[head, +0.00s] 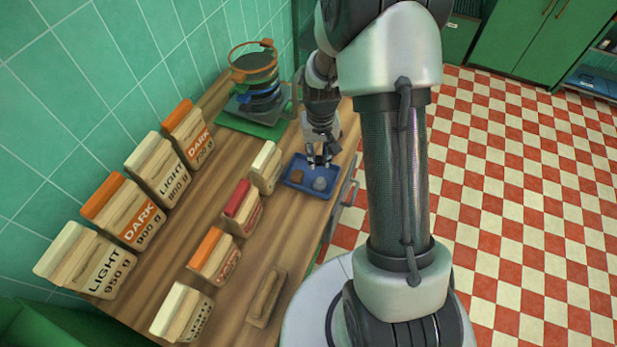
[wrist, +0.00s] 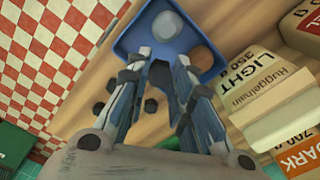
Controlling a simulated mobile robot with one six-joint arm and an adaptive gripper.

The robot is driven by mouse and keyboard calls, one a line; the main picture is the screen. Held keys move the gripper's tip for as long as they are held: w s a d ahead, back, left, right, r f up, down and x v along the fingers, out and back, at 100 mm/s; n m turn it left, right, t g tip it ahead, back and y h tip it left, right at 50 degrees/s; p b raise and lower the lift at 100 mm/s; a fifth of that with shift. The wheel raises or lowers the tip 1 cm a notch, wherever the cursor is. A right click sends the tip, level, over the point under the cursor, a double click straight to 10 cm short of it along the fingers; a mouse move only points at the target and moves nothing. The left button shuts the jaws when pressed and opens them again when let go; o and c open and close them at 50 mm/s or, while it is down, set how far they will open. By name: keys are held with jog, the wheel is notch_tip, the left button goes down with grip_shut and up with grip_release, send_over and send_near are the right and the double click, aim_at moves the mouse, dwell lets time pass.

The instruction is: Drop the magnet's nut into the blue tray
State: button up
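The blue tray (head: 294,184) lies on the wooden counter near its right edge, and fills the top of the wrist view (wrist: 122,45). It holds a brown block (head: 297,175) and a rounded grey piece (head: 320,184); both also show in the wrist view, the brown one (wrist: 200,57) and the grey one (wrist: 168,24). My gripper (wrist: 162,58) has its fingers apart, over the tray's near edge; in the head view it (head: 319,163) is at the tray's back edge. A dark patch between the fingers is unclear. I cannot tell which is the magnet's nut.
Several labelled packets stand left of the tray, the nearest a pale one (head: 266,167), marked LIGHT in the wrist view (wrist: 250,78). Behind is a stacked, coloured apparatus (head: 257,80) on a green base. A wooden piece (head: 267,296) lies at the front.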

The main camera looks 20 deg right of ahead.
jog(key=o, duration=0.5)
jog(key=shift+o, duration=0.2)
jog(key=shift+r, duration=0.1)
notch_tip(320, 180, up, 12)
dwell(0.3)
jog(key=s+a+r+n+t, duration=0.2)
jog(key=s+a+r, duration=0.4)
jog(key=s+r, duration=0.5)
jog(key=s+a+r+t, duration=0.1)
jog(key=s+r, duration=0.1)
jog(key=s, duration=0.3)
jog(key=s+a+r+n+t, duration=0.1)
jog(key=s+a, duration=0.1)
jog(key=s, duration=0.3)
jog(key=shift+r+t, duration=0.3)
jog(key=shift+r, duration=0.1)
